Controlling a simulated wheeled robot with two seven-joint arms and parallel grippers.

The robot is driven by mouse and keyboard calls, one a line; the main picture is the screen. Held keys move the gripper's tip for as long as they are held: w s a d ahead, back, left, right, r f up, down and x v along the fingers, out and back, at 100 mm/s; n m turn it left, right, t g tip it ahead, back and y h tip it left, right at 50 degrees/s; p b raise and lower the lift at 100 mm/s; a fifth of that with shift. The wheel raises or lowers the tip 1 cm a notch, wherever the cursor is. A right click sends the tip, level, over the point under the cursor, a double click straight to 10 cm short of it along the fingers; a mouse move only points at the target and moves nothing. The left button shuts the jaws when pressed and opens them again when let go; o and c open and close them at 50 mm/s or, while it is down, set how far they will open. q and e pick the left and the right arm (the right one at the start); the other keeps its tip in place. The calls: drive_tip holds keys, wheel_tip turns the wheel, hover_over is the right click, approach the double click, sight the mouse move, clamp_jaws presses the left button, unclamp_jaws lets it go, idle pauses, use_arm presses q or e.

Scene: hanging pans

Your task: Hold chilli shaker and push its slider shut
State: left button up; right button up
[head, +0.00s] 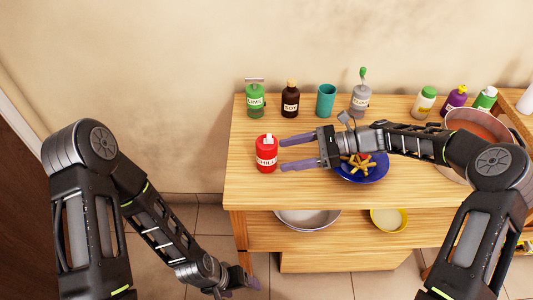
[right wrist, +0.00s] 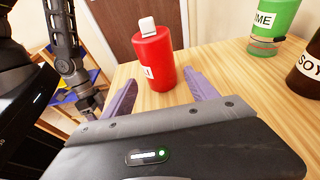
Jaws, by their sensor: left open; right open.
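The chilli shaker (head: 266,153) is a red bottle with a white label, upright near the left end of the wooden table. In the right wrist view the shaker (right wrist: 153,62) stands just beyond my fingertips, with a white slider (right wrist: 147,27) on its top. My right gripper (head: 281,154) is open, its purple fingers pointing left at the shaker, which is not between them. In the right wrist view the open fingers of my right gripper (right wrist: 160,85) lie either side of the shaker's base line.
A blue bowl (head: 377,174) with yellow pieces lies under my right arm. Along the back stand a green lime bottle (head: 255,101), a soy bottle (head: 290,101), a teal cup (head: 326,101) and a grey bottle (head: 360,98). The table's (head: 244,190) front left is clear.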

sight(271, 158)
drive_tip(key=shift+b+x, duration=0.35)
drive_tip(key=shift+x, duration=2.4)
drive_tip(key=shift+c, duration=0.2)
drive_tip(key=c, duration=1.2)
